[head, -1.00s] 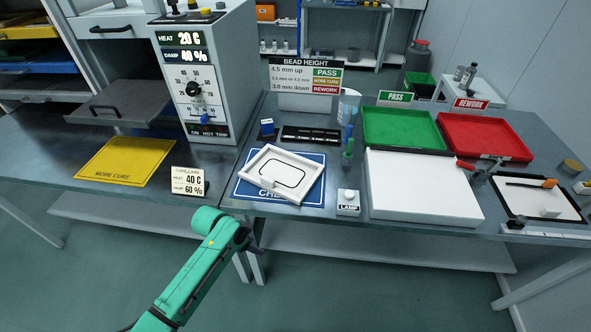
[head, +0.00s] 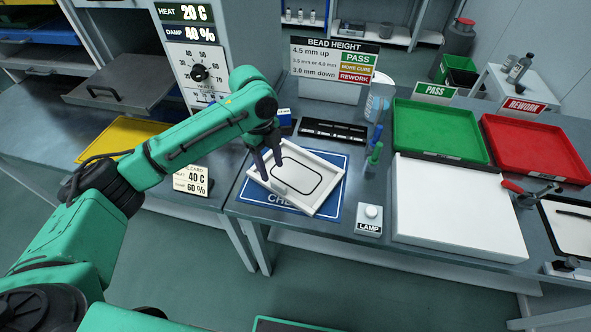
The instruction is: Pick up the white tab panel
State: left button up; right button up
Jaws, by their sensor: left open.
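The white tab panel (head: 316,170) is a shallow white frame with a black rounded outline on its face. It lies at an angle on the blue check mat (head: 330,207). My left gripper (head: 271,170) is open at the panel's left side, its fingers pointing down. One fingertip overlaps the panel's left edge in the picture, and the other shows over its inner face. I cannot tell whether either touches it. The gripper hides part of the panel's left edge. My right gripper is not in view.
A white lamp button box (head: 369,220) stands right of the mat. A cure card (head: 191,180) stands left. Green (head: 440,132) and red (head: 536,150) trays lie right, beyond a white block (head: 455,205).

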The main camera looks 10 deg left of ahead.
aim_at(278, 183)
pick_arm(q)
jog(key=f, duration=0.3)
jog(key=shift+s+d+f, duration=0.15)
jog(key=shift+d+f, duration=0.05)
jog(key=shift+d, duration=0.1)
jog(key=f, duration=0.1)
jog(key=f+p, duration=0.1)
jog(key=f, duration=0.3)
jog(key=shift+d+f+p, duration=0.25)
jog(key=shift+d+p, duration=0.1)
jog(key=shift+d, duration=0.05)
jog(key=shift+f, duration=0.15)
grip_shut()
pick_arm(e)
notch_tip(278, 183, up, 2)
pick_arm(q)
jog(key=shift+w, duration=0.2)
